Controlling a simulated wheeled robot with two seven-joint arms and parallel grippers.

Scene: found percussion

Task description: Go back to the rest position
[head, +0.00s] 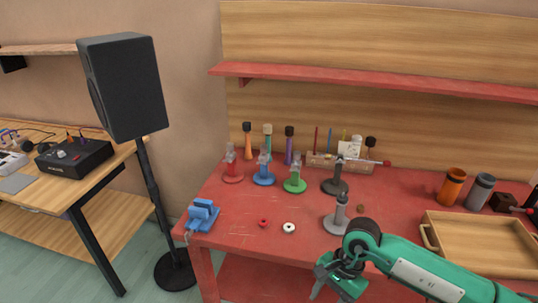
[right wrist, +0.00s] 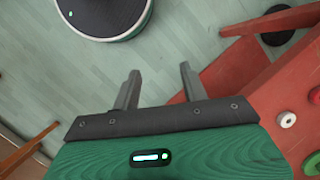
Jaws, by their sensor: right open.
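My right gripper (head: 335,278) hangs off the front edge of the red bench (head: 240,232) in the head view, fingers pointing down. In the right wrist view the right gripper (right wrist: 158,80) is open and empty, with bare floor (right wrist: 190,45) between and beyond its two fingers. The red bench (right wrist: 270,85) lies to the right of the fingers there, apart from them. My left gripper is not in view.
Colored stands, including a green one (head: 295,185), and a grey stand (head: 338,220) are on the bench. A red ring (head: 263,223), a white ring (head: 289,228) and a blue holder (head: 202,215) sit near its front. A wooden tray (head: 430,236) is right; a speaker (head: 125,85) stands left.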

